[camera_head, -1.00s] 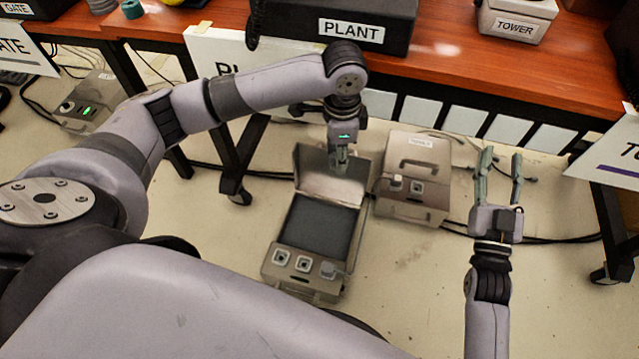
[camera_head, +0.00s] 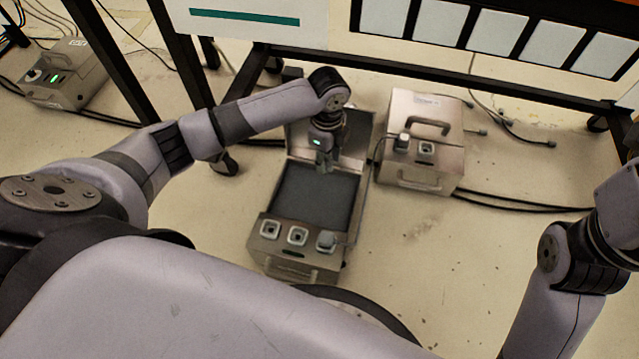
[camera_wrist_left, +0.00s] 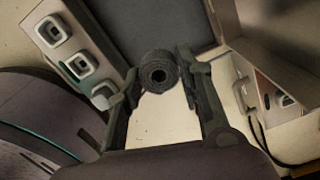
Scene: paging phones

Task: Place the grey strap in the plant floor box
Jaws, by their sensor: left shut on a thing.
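The grey strap (camera_wrist_left: 158,60) is a rolled coil with a hole in its middle. In the left wrist view it sits between the fingertips of my left gripper (camera_wrist_left: 160,76), which is shut on it. In the head view my left gripper (camera_head: 324,162) points down over the open floor box (camera_head: 293,262), near its raised lid. The box has a dark grey interior and a front panel with several sockets; its panel also shows in the left wrist view (camera_wrist_left: 77,44). The strap cannot be made out in the head view. My right gripper is out of view past the right edge.
A closed metal case (camera_head: 415,165) with a handle stands just right of the open box. A grey device (camera_head: 65,78) with a green light sits far left. Black table legs and cables lie behind. The floor in front of the closed case is clear.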

